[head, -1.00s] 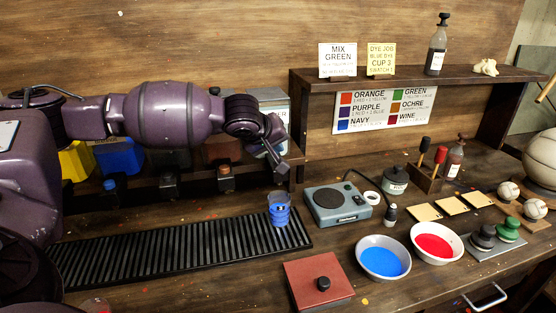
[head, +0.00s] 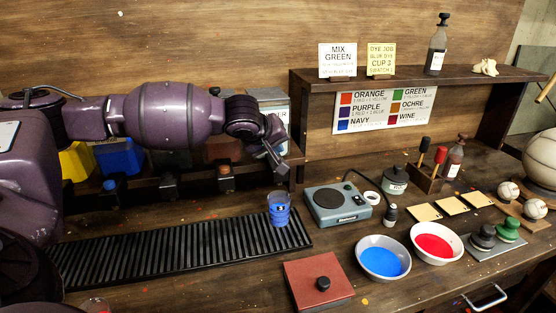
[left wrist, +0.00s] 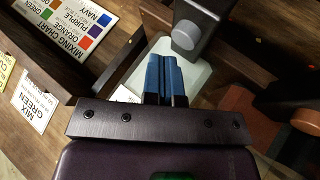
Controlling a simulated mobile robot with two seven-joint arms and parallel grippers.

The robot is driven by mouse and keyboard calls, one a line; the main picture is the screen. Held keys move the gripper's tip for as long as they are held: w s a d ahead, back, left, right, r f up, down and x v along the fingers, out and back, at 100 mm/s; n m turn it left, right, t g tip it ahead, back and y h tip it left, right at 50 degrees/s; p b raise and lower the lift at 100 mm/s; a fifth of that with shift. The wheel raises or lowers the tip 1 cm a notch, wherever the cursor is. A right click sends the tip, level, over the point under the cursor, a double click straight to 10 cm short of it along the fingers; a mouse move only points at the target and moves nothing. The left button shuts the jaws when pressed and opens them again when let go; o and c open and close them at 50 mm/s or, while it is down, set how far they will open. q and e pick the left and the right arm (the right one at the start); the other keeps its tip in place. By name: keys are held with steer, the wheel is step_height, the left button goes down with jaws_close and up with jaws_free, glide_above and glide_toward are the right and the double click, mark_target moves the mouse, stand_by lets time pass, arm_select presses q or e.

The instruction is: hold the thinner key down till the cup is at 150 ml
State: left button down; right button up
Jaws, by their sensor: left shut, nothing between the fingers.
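The blue-marked cup (head: 279,209) stands upright on the black slatted grate, below my left gripper. I cannot read its level at this size. My left gripper (head: 281,166) is shut and empty in front of the pale tank (head: 273,105) at the right end of the tank row. In the left wrist view its blue fingertips (left wrist: 164,62) lie together over the pale tank (left wrist: 196,73), close to a grey key (left wrist: 187,35) with a rounded end. I cannot tell whether they touch the key. My right gripper is not in view.
The slatted grate (head: 150,255) runs along the bench. The shelf (head: 400,80) stands behind.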

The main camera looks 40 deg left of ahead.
arm_select(q)
steer(key=shift+f, duration=0.2)
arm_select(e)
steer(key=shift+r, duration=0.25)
arm_select(q)
steer(key=shift+f, duration=0.1)
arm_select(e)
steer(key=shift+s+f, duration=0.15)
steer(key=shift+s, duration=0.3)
arm_select(q)
steer(key=shift+f, duration=0.2)
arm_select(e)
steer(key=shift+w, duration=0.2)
arm_select(q)
steer(key=shift+f, duration=0.1)
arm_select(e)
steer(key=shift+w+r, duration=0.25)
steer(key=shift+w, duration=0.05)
arm_select(q)
steer(key=shift+f, duration=0.25)
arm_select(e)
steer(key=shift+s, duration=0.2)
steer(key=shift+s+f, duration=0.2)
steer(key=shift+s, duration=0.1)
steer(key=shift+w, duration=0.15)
